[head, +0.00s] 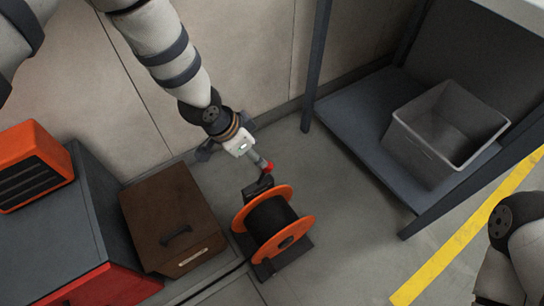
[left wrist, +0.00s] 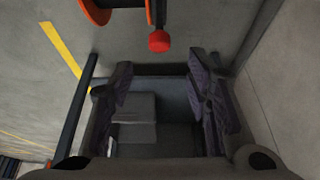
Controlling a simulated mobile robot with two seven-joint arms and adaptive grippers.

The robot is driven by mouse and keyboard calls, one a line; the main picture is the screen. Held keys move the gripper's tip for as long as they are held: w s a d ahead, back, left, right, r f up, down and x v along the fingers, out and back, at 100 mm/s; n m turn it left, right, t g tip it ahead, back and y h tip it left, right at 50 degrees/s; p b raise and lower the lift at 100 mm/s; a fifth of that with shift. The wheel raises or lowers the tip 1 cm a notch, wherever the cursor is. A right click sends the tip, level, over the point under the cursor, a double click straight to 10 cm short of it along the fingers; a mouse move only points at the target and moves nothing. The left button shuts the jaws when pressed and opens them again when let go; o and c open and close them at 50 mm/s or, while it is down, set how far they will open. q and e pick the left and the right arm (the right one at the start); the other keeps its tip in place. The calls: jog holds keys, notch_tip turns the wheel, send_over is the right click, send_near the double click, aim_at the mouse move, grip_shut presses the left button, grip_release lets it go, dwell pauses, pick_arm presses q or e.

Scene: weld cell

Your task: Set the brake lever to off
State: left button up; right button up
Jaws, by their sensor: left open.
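The cable reel (head: 273,223) has orange flanges and a dark drum, and stands on a dark base on the floor. The brake lever's red knob (head: 268,167) shows just above it, by a dark bracket. In the left wrist view the red knob (left wrist: 159,41) hangs from a short dark rod at top centre. My left gripper (head: 240,145) is close to the knob, up and left of it in the head view. Its two dark fingers (left wrist: 163,95) are spread with nothing between them; the knob lies above them in that picture. No off marking is readable. My right gripper is out of view.
A grey open bin (head: 446,130) sits on the blue-grey lower shelf (head: 352,110) at right. A brown box (head: 172,215) with a handle and a grey-red cabinet (head: 50,230) bearing an orange unit (head: 32,165) stand at left. A wall is behind; floor right of the reel is clear.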

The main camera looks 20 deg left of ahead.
aim_at(263, 175)
pick_arm(q)
jog(key=b+x, duration=0.2)
jog(key=x, duration=0.6)
jog(key=shift+f, duration=0.3)
grip_shut()
